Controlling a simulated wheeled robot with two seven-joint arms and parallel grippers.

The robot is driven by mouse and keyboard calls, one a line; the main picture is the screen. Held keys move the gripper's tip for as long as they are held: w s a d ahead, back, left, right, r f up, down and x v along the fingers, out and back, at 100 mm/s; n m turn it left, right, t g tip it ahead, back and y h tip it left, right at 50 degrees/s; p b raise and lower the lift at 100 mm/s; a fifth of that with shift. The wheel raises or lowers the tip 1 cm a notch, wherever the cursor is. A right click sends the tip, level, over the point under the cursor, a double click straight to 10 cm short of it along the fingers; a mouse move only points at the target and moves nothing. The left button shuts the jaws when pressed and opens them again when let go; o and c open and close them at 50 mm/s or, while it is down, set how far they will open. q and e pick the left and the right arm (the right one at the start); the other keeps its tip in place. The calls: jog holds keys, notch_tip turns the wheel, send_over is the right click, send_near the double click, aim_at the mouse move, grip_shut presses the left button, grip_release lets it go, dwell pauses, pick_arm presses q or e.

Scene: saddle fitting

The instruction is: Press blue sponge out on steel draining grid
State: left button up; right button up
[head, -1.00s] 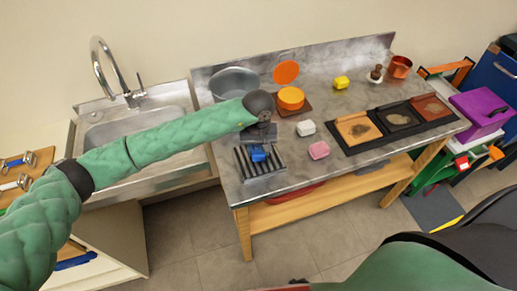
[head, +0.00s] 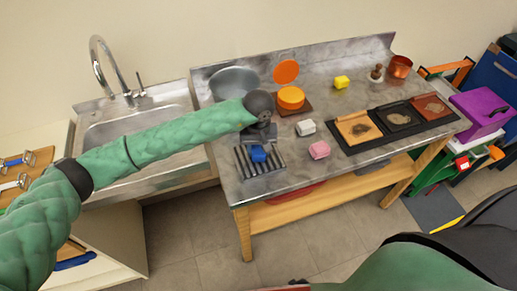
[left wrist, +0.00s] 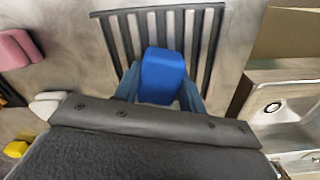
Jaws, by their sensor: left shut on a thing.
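The blue sponge (head: 259,155) is between the fingers of my left gripper (head: 260,146), over the steel draining grid (head: 244,163) at the bench's front left. In the left wrist view the blue sponge (left wrist: 163,72) sits between the two blue-grey fingers of my left gripper (left wrist: 160,92). The dark bars of the grid (left wrist: 210,40) show behind and around it. The gripper is shut on the sponge. Whether the sponge touches the bars or is just above them I cannot tell. My right gripper is not in view.
A grey basin (head: 232,82) stands behind my left wrist. A dark tray (head: 398,122) is farther right. The sink (head: 140,130) is left of the bench.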

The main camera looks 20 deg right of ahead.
pick_arm(q)
jog(key=shift+r+b, duration=0.65)
jog(key=shift+r, duration=2.8)
